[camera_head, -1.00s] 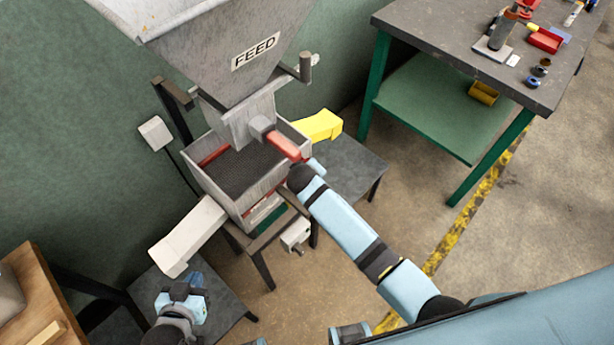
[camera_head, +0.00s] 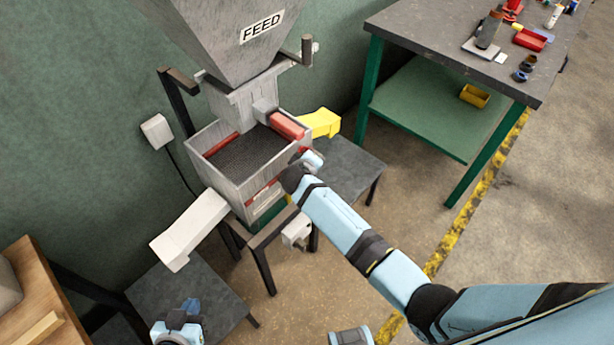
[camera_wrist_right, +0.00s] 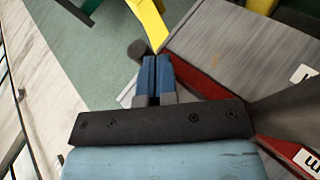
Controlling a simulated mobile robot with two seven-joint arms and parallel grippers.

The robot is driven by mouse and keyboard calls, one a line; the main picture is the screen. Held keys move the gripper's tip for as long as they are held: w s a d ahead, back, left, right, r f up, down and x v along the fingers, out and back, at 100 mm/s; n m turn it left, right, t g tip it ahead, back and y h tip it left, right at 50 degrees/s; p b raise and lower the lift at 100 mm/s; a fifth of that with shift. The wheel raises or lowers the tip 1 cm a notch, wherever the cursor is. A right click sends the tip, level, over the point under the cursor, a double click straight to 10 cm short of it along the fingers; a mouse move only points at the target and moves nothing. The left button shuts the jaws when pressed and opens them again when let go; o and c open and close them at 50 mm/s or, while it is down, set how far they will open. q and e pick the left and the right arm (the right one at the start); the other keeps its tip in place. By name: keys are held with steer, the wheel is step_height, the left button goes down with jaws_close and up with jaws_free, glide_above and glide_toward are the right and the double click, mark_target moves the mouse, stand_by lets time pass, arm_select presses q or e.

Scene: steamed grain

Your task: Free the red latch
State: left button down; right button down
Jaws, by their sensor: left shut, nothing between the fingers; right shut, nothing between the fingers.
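A red latch-like bar (camera_head: 287,126) sits at the upper right rim of the grey sieve box (camera_head: 228,187) under the FEED hopper, beside a grey block. My right gripper (camera_wrist_right: 156,72) is shut and empty, its two blue fingers together. In the head view my right wrist is at the box's right corner, just below the red bar; its fingertips are hard to make out there. In the right wrist view a red strip (camera_wrist_right: 205,85) runs close beside the fingers; I cannot tell whether they touch. My left gripper (camera_head: 186,308) is shut and empty at the bottom left.
The FEED hopper (camera_head: 215,40) stands above the box. A white chute (camera_head: 188,230) sticks out to the left and a yellow chute (camera_head: 321,123) to the right. A workbench (camera_head: 430,35) with tools stands at the upper right. Open floor lies between bench and machine.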

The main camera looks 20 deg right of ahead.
arm_select(q)
steer(key=shift+s+f+b, duration=0.2)
steer(key=shift+f+b, duration=0.25)
steer(key=shift+f, duration=0.15)
steer(key=shift+s+f+b, duration=0.15)
steer(key=shift+f+b, duration=0.3)
steer(key=shift+f, duration=0.1)
arm_select(e)
steer(key=shift+w+d+t+h, duration=0.4)
steer(key=shift+w+d+h, duration=0.1)
steer(key=shift+d, duration=0.1)
steer(key=shift+r, duration=0.15)
arm_select(q)
steer(key=shift+s+f, duration=0.15)
